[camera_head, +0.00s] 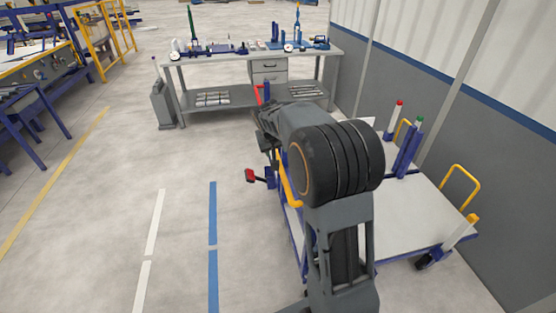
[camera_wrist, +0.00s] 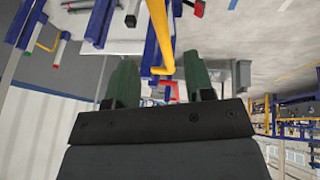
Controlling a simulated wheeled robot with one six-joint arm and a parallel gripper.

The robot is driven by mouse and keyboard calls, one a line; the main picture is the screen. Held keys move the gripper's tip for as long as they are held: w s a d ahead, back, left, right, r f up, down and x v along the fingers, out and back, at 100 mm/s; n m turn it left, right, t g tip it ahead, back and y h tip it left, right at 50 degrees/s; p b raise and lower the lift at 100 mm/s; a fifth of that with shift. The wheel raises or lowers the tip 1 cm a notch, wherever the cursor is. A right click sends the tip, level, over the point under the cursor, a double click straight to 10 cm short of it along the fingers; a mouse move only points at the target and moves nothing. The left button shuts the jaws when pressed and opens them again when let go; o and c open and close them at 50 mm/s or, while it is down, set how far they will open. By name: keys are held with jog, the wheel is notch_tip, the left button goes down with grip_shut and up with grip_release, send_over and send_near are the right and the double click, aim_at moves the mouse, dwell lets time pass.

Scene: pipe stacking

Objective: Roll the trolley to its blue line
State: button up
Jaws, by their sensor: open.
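The trolley (camera_head: 425,213) stands at the right in the head view, with a pale deck, blue frame and yellow handles. My arm hides part of it. A yellow handle (camera_head: 288,180) shows on its left side, beside my arm. The blue line (camera_head: 213,230) is a broken stripe on the floor, left of the trolley and apart from it. In the wrist view my gripper (camera_wrist: 161,80) is open, with green fingers spread. The yellow handle (camera_wrist: 162,38) appears between the fingers in the picture; I cannot tell whether it touches them. The head view does not show the fingertips clearly.
A workbench (camera_head: 235,57) with tools stands at the back. A grey bin (camera_head: 163,105) is at its left end. A white line (camera_head: 150,240) runs left of the blue one. The floor around both lines is clear. A wall (camera_head: 480,120) lies close behind the trolley at right.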

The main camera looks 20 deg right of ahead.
jog(key=p+x, duration=0.1)
jog(key=x, duration=0.8)
jog(key=shift+w+f, duration=0.1)
jog(key=shift+f, duration=0.05)
grip_shut()
dwell(0.5)
